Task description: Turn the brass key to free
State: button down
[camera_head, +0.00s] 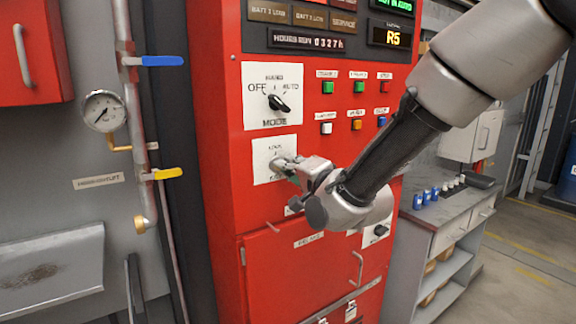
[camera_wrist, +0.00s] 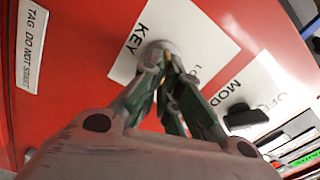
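The brass key (camera_wrist: 170,82) shows only as a thin yellowish sliver between my fingers in the wrist view. It sits at a round grey lock (camera_wrist: 160,46) on a white plate marked KEY (camera_wrist: 199,27). My gripper (camera_wrist: 165,70) has its two fingers drawn together at the lock, closed on the key. In the head view my gripper (camera_head: 287,168) reaches the key plate (camera_head: 262,153) from the right and covers most of the lock. The key's angle is hidden by the fingers, and the plate's small lettering is only partly readable.
The black MODE knob (camera_head: 279,104) is directly above the key plate, close to my gripper. Lit push buttons (camera_head: 327,128) are to the upper right. A red cabinet door with a handle (camera_head: 357,268) is below. Pipes with a blue lever (camera_head: 162,61) stand at the left.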

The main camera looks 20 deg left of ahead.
jog(key=shift+f+m, duration=0.25)
jog(key=shift+m, duration=1.75)
jog(key=c, duration=1.7)
grip_release()
jog(key=shift+d, duration=0.1)
jog(key=shift+o, duration=0.2)
jog(key=v, duration=1.2)
